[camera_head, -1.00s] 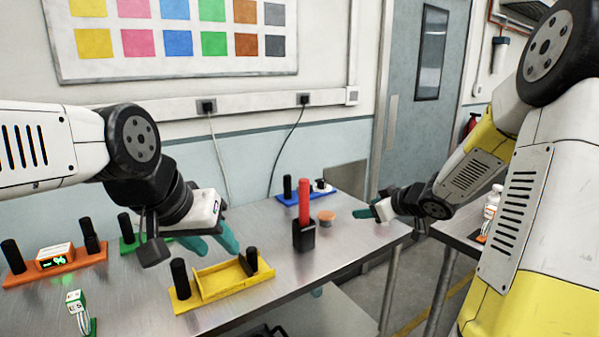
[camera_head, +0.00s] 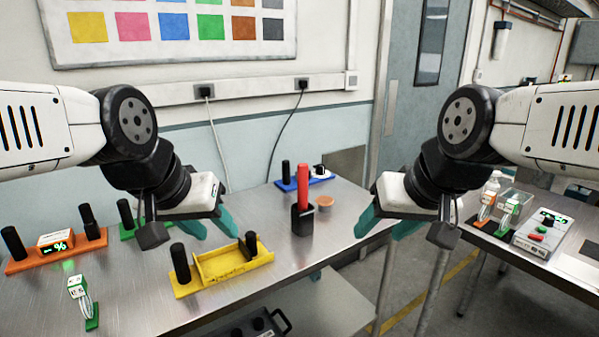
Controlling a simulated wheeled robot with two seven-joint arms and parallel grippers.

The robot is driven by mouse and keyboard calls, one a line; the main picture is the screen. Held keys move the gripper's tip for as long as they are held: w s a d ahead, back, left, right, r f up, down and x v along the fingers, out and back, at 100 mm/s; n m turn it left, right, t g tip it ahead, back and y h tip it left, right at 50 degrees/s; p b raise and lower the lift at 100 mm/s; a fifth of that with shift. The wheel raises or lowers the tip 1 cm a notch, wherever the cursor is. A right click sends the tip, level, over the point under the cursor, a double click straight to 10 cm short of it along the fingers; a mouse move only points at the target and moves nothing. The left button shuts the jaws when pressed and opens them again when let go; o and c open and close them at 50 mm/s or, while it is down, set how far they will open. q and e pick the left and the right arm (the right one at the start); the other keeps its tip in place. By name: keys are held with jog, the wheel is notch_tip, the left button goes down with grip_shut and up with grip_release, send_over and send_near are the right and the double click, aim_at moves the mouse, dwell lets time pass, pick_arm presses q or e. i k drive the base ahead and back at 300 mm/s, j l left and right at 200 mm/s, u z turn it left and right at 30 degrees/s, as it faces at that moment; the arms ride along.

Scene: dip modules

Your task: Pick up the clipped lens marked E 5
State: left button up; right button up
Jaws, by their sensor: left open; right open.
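A small white block with green marks that look like E 5 (camera_head: 77,286) stands in a clear clip with a green foot (camera_head: 92,318) at the front left of the steel table. My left gripper (camera_head: 210,226) is open and empty, above the table behind the yellow holder, well to the right of the marked block. My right gripper (camera_head: 386,226) is open and empty, near the table's right edge and far from the block.
A yellow holder (camera_head: 222,277), an orange holder with a lit display (camera_head: 28,262), a green base (camera_head: 128,233) and a blue base (camera_head: 289,186) stand on the table (camera_head: 150,300). A black cup (camera_head: 302,222) holds a red stick. A right-hand table bears other clipped pieces (camera_head: 487,208) and a grey device (camera_head: 542,232).

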aim_at(77, 286)
jog(key=j+u, duration=0.15)
jog(key=u, duration=2.1)
